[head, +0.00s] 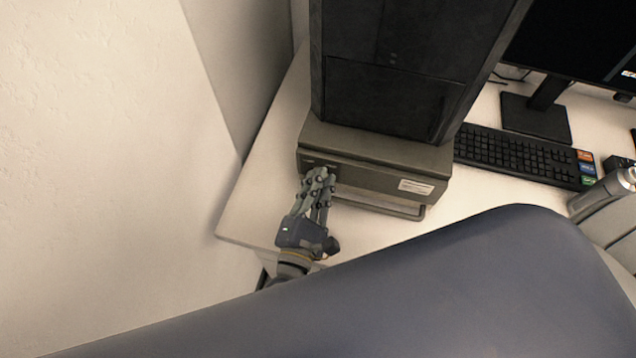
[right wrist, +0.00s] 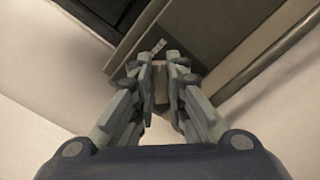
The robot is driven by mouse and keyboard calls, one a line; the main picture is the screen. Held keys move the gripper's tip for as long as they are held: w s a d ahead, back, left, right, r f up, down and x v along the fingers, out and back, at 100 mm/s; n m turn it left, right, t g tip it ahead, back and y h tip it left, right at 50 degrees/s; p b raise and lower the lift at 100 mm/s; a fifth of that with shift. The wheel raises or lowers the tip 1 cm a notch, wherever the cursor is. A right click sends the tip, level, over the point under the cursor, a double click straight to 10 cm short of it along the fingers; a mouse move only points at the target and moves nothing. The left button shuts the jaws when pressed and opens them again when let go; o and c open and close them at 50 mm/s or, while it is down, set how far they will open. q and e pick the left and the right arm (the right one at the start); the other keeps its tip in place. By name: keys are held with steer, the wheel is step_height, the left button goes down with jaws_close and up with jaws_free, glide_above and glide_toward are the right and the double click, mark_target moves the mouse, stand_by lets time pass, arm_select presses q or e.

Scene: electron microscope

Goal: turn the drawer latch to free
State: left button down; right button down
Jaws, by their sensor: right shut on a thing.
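The drawer (head: 365,180) is the grey-brown front at the base of the dark microscope cabinet. It has a pale label at its right end and a long bar handle (head: 400,211) along its lower edge. My right gripper (head: 319,173) is at the left end of this front. In the right wrist view, its fingers (right wrist: 161,82) are closed about a small brownish block (right wrist: 163,97), which looks like the drawer latch. The fingers hide most of the latch, so I cannot tell how it is turned. My left gripper is out of view.
The dark cabinet (head: 395,105) rises behind the drawer. A keyboard (head: 520,155) and a monitor stand (head: 535,118) are on the white table (head: 262,185) to the right. A wall is close on the left. The table has bare room left of the drawer.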

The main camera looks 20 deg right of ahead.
steer(key=shift+w+d+r, duration=0.15)
steer(key=shift+r, duration=0.1)
steer(key=c, duration=1.6)
jaws_free()
steer(key=shift+w+f, duration=0.1)
steer(key=shift+f, duration=0.1)
steer(key=v, duration=1.2)
